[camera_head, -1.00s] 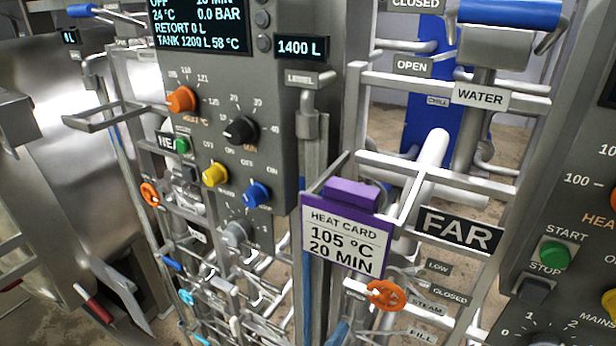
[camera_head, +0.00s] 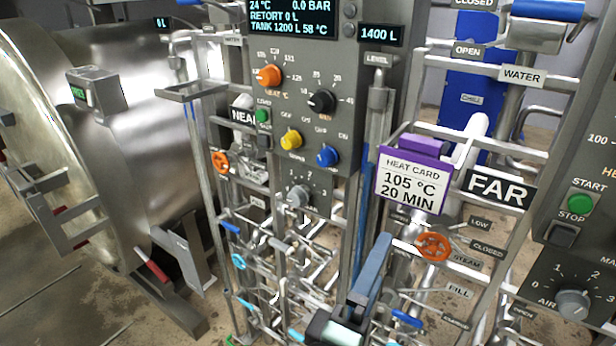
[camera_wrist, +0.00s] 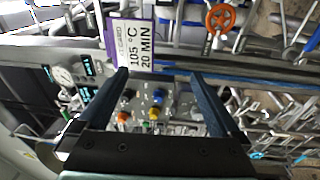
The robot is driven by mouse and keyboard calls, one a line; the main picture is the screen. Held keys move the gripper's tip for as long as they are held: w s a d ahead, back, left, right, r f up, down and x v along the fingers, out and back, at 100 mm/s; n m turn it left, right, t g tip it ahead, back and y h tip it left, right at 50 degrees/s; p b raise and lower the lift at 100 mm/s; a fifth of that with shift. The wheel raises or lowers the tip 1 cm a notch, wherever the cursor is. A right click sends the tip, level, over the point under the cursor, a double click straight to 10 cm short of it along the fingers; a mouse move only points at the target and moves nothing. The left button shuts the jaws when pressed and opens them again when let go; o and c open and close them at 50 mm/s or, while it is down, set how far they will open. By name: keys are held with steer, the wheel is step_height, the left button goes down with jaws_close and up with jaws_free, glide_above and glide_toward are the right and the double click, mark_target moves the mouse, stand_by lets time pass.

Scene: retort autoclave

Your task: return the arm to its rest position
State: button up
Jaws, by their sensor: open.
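My gripper (camera_wrist: 150,95) is open in the wrist view. Its two dark blue fingers stand well apart with nothing between them but the background. In the head view part of my gripper (camera_head: 358,300) shows at the bottom, right of centre, in front of the pipework and below the heat card; I cannot see the gap between its fingers there. The wrist view looks sideways at the control panel (camera_wrist: 150,103), whose orange, yellow and blue knobs show between the fingers.
The heat card (camera_head: 411,183), with a purple top, hangs on the pipe rack. An orange valve wheel (camera_head: 433,246) is close to the right of my gripper. The near control panel (camera_head: 300,75) stands behind, and a steel retort vessel (camera_head: 130,150) is at left. Floor shows at lower left.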

steer(key=s+a+r+m+t+y, duration=0.3)
steer(key=r+m, duration=0.1)
steer(key=r, duration=0.8)
steer(key=s+a+r+m+t+y, duration=0.2)
steer(key=a+r+m+t+y, duration=0.1)
steer(key=r, duration=0.9)
steer(key=s+a+r+m+t+y, duration=0.3)
steer(key=r+m+t, duration=0.1)
steer(key=r, duration=0.8)
steer(key=shift+s+m+t, duration=0.3)
steer(key=shift+m+t, duration=0.1)
steer(key=shift+m, duration=0.1)
